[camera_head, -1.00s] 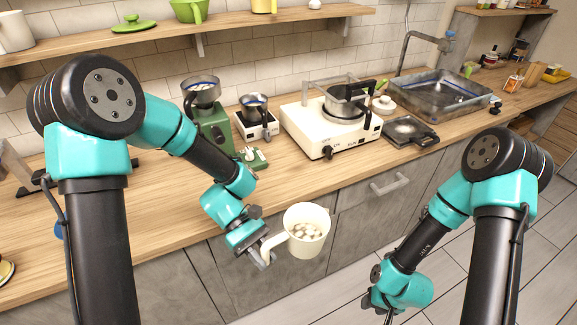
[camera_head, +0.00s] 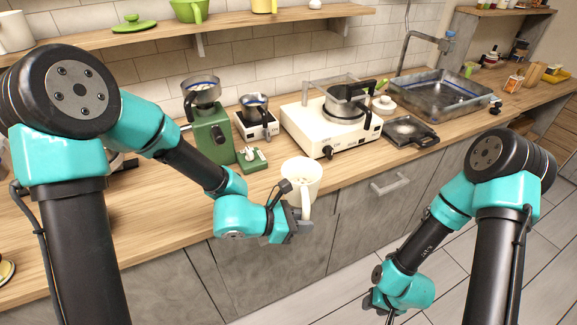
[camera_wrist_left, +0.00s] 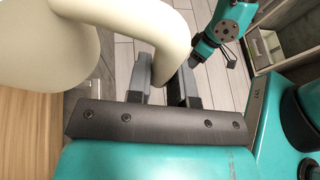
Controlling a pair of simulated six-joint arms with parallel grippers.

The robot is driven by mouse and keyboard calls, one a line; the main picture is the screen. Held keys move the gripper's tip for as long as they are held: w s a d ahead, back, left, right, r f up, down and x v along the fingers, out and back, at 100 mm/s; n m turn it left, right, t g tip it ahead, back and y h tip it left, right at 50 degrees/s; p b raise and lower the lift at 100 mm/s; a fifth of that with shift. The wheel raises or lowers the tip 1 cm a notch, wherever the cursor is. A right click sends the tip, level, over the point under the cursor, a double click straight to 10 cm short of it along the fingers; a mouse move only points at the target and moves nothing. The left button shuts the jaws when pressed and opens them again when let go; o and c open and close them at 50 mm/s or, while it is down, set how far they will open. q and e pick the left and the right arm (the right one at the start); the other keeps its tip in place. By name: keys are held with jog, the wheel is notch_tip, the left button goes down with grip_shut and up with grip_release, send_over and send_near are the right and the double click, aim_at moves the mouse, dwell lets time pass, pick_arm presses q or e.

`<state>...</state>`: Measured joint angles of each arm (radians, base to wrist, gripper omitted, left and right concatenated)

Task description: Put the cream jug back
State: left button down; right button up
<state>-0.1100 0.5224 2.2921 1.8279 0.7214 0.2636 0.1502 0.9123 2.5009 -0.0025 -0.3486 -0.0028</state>
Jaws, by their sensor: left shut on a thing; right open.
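The cream jug (camera_head: 301,176) is held at the counter's front edge, roughly upright, with its handle towards me. My left gripper (camera_head: 302,222) is shut on the jug's handle. In the left wrist view the jug's pale body (camera_wrist_left: 45,40) fills the upper left, and its handle (camera_wrist_left: 172,40) runs down between the fingers of my left gripper (camera_wrist_left: 165,85). My right gripper (camera_head: 380,305) hangs low over the floor at the right, open and empty, well away from the jug.
A green grinder (camera_head: 213,135), a small scale with a metal cup (camera_head: 257,122) and a white stove with a pot (camera_head: 325,128) stand at the counter's back. The wooden counter (camera_head: 200,210) is clear at the front left. A shelf (camera_head: 150,38) runs above.

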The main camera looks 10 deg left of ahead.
pick_arm(q)
jog(key=shift+w+f+n+t+y, duration=0.1)
jog(key=shift+w+n+t+y, duration=0.5)
jog(key=shift+w+n+t, duration=0.55)
jog(key=shift+w+a+f+n+t+y, duration=0.1)
jog(key=shift+w+n+t+y, duration=0.3)
jog(key=shift+w+n+t, duration=0.2)
jog(key=shift+w+a+f+n+t+y, duration=0.1)
jog(key=shift+w+n+t+y, duration=0.35)
jog(key=shift+w, duration=0.15)
jog(key=shift+w, duration=0.1)
jog(key=w, duration=0.9)
jog(key=w+f, duration=0.1)
jog(key=w, duration=0.4)
jog(key=shift+a+f, duration=0.1)
jog(key=shift+a, duration=0.1)
jog(key=shift+w, duration=0.65)
jog(key=shift+w+f, duration=0.3)
jog(key=shift+s+f, duration=0.1)
jog(key=shift+f, duration=1.25)
jog(key=shift+f, duration=0.1)
